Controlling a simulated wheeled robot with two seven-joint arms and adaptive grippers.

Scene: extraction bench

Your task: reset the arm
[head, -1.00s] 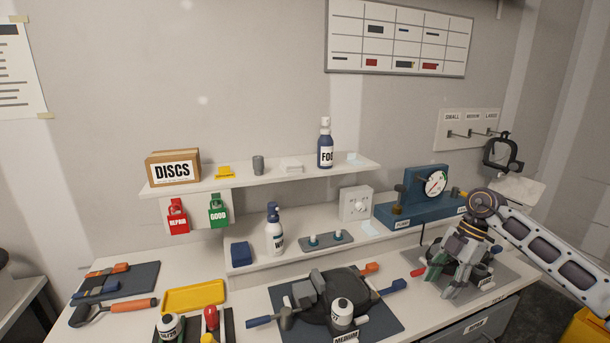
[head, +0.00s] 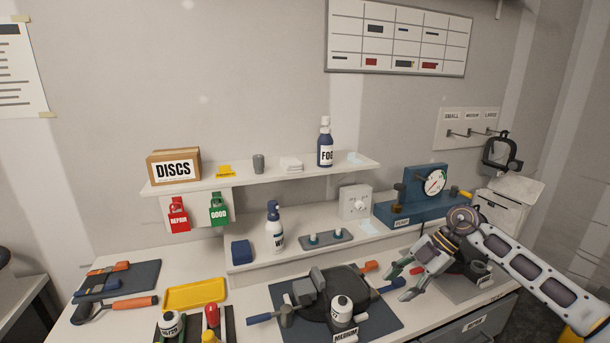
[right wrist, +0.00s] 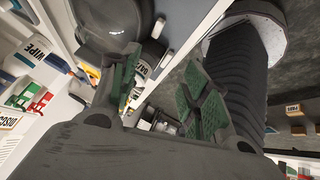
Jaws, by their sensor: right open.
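My right gripper (head: 408,279) is above the right part of the bench, between the dark mat and the grey plate at the right. Its fingers are spread and nothing is between them. In the right wrist view, its green-padded fingers (right wrist: 165,95) stand apart, with a dark ribbed cylinder (right wrist: 238,70) to their right. My right arm comes in from the right edge. My left gripper is not in view.
A dark mat (head: 390,320) with a round dark fixture and a white bottle (head: 341,309) lies left of my right gripper. A blue test stand (head: 425,205) with a dial is behind it. The shelf holds a DISCS box (head: 174,167) and FOG bottle (head: 325,146).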

